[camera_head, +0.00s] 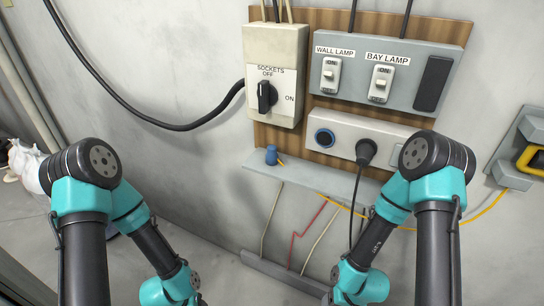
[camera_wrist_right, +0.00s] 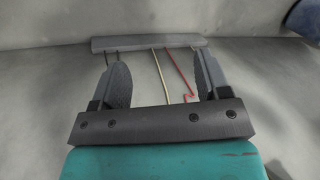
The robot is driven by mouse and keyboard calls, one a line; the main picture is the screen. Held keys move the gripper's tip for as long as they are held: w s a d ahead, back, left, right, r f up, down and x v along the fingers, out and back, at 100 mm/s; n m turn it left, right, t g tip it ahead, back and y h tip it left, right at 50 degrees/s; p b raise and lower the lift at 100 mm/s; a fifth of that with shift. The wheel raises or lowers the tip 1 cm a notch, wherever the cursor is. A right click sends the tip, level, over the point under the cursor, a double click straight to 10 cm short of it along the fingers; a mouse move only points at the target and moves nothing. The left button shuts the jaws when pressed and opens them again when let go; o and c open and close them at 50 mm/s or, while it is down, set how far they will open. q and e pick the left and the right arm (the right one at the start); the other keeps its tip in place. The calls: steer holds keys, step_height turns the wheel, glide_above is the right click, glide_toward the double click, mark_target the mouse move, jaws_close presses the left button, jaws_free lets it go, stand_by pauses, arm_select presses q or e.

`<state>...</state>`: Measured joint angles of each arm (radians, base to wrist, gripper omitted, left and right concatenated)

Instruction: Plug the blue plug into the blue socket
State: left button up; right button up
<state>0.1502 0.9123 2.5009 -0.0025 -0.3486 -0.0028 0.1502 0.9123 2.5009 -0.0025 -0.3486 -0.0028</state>
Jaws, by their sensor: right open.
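The blue plug (camera_head: 271,155) stands on the left end of a narrow grey shelf (camera_head: 345,185) below the switch panel, with a yellow cord near it. My left gripper is out of sight.
A black plug (camera_head: 366,152) with a cord fills the position right of the blue socket. A rotary sockets switch (camera_head: 265,97) points at OFF. Two lamp switches (camera_head: 380,83) sit above. A grey rail (camera_head: 285,275) with thin wires lies low. A grey-yellow box (camera_head: 525,150) is at right.

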steer(key=shift+o, duration=0.6)
steer(key=w+a+r+m+g+h, duration=0.1)
steer(key=w+a+r, duration=0.5)
steer(key=w+a, duration=0.25)
steer(key=w+a+r+h, duration=0.2)
steer(key=w+a+r, duration=0.45)
steer(key=w, duration=0.25)
steer(key=w+a+r+m+t+h, duration=0.1)
steer(key=w+a+r, duration=0.2)
steer(key=r, duration=0.5)
steer(key=w+a+r+m+t+h, duration=0.2)
steer(key=a+r, duration=0.4)
steer(key=r, duration=0.2)
steer(key=w+a+r+m+t+h, duration=0.2)
steer(key=w+a+r, duration=0.1)
steer(key=r, duration=0.5)
steer(key=shift+w+a+r, duration=0.2)
steer(key=shift+w+a, duration=0.15)
steer(key=shift+a, duration=0.55)
